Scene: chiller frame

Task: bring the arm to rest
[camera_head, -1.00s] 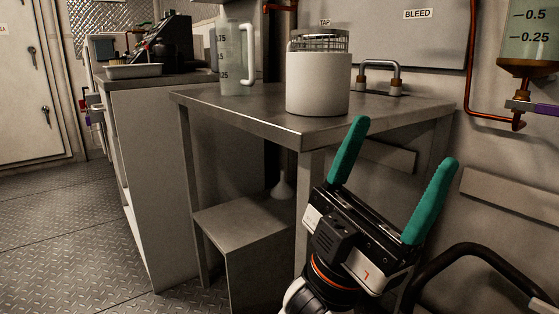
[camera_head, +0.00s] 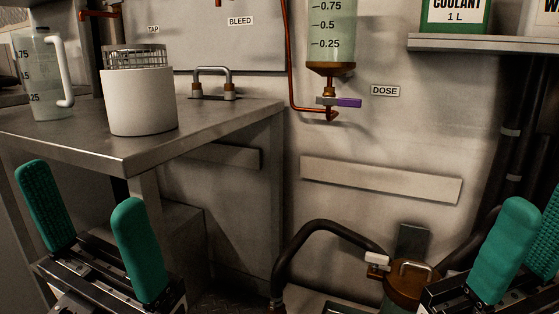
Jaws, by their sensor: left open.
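My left gripper (camera_head: 92,222) is at the lower left, in front of the metal table. Its two green fingers are spread wide with nothing between them. My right gripper (camera_head: 526,248) is at the lower right, partly cut off by the picture's edge. Its green fingers show one partly behind the other, and I cannot tell how far apart they are. The rest of both arms is out of view.
A metal table (camera_head: 120,152) at left holds a white pot with a wire basket (camera_head: 138,100) and a clear jug (camera_head: 42,75). A graduated dosing vessel (camera_head: 332,40) with a purple-handled valve (camera_head: 340,102) hangs on the wall. A black hose (camera_head: 305,240) runs to a brass-coloured vessel (camera_head: 408,283). A shelf (camera_head: 480,44) holds a coolant container (camera_head: 456,16).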

